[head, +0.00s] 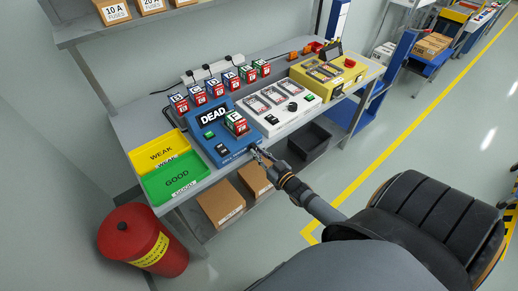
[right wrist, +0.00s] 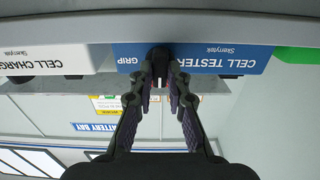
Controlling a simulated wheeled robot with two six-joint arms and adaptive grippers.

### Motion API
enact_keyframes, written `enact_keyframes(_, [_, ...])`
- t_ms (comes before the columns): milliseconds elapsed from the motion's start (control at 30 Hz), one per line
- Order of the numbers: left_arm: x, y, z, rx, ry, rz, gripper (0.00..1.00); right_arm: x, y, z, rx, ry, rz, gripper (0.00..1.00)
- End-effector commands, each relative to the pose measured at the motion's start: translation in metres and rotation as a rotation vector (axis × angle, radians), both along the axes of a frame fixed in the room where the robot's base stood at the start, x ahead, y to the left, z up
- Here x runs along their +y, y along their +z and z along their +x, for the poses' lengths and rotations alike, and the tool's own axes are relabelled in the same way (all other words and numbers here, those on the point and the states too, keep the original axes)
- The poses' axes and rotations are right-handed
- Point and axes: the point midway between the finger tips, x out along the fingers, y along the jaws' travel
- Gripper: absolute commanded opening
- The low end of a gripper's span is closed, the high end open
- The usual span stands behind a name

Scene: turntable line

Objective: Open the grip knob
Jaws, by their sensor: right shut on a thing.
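The blue cell tester (head: 205,140) sits at the front of the bench, its display reading DEAD. A red, white and green cell marked E (head: 236,122) stands on its top. The grip knob (right wrist: 160,54) is small and dark, on the tester's front face beside the word GRIP in the right wrist view, which is upside down. My right gripper (head: 258,153) is at the tester's front right corner in the head view. In the right wrist view its fingers (right wrist: 161,68) are shut on the knob, hiding its sides. My left gripper is not in view.
The white cell charger (head: 275,104) stands right of the tester, then a yellow machine (head: 345,83). Yellow WEAK (head: 150,145) and green GOOD (head: 165,188) trays lie left. Several cells (head: 215,87) line the back. A red bin (head: 125,235) stands on the floor.

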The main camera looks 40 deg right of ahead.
Motion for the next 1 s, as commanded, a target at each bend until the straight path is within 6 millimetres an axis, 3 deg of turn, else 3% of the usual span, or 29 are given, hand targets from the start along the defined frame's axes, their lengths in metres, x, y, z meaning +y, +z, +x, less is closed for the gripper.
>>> enact_keyframes(600, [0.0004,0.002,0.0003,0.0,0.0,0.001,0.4,-0.0001,-0.0021,-0.0009,0.002,-0.001,-0.038,0.0])
enact_keyframes(633, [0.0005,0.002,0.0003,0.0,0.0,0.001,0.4,-0.0001,-0.0021,-0.0009,0.002,-0.001,-0.038,0.2])
enact_keyframes(767, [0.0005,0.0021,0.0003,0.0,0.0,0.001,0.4,-0.0001,-0.0015,-0.0006,0.0,0.0,-0.037,0.38])
enact_keyframes(1000, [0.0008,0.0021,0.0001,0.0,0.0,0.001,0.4,0.0,-0.0007,-0.0002,-0.001,0.0,-0.036,0.39])
